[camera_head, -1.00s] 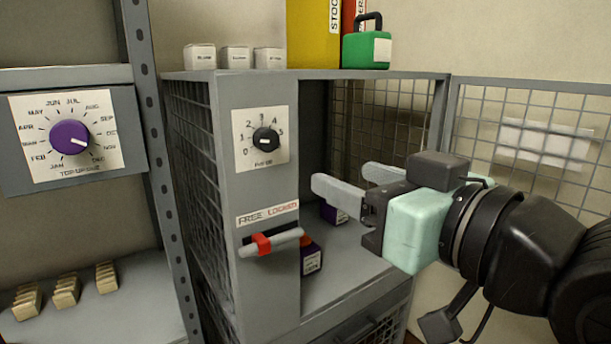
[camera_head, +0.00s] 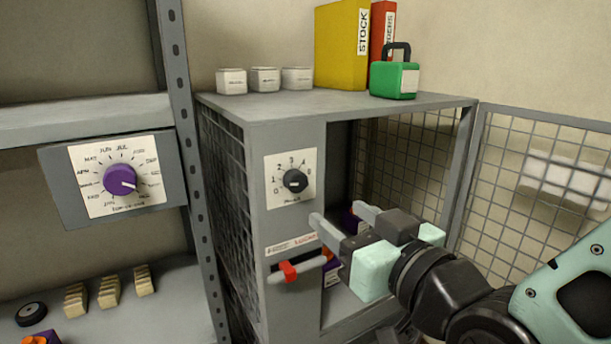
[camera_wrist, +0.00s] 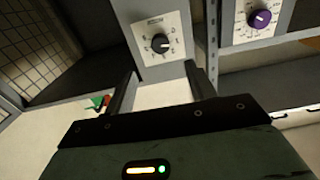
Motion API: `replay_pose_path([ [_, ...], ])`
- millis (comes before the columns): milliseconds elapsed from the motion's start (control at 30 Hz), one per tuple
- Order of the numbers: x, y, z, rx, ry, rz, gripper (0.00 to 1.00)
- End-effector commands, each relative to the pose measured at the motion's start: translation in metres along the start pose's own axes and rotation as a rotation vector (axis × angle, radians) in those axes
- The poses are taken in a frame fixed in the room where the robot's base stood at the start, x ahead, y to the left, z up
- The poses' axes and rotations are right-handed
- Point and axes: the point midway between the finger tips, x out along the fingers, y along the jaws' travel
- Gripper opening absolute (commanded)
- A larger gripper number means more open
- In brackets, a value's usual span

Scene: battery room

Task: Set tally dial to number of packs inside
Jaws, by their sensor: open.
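The tally dial is a black knob (camera_head: 295,181) on a white numbered plate (camera_head: 275,163), on the grey front panel of the mesh cage. The knob also shows in the wrist view (camera_wrist: 160,43), beyond the fingertips. Others may be hidden. My gripper (camera_head: 340,214) is open and empty, below and right of the knob, apart from it.
A red-and-grey latch handle (camera_head: 289,271) sticks out below the dial. The mesh door (camera_head: 540,200) stands open at right. A purple month dial (camera_head: 120,180) is on the left shelf. White boxes, binders and a green case (camera_head: 394,80) stand on the cage.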

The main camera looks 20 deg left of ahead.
Motion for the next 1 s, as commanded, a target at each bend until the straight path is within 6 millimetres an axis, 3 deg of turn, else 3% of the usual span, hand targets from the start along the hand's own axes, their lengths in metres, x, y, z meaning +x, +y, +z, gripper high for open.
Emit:
replay_pose_path([
  [300,0.067,-0.001,-0.002,0.002,0.0,-0.001,0.55],
  [500,0.096,0.0,-0.001,0.001,0.0,-0.001,0.55],
  [700,0.108,0.0,-0.001,-0.001,0.0,-0.001,0.55],
  [967,0.109,0.0,0.0,-0.001,0.0,-0.001,0.55],
  [1000,0.109,0.0,0.0,-0.001,0.0,-0.001,0.47],
])
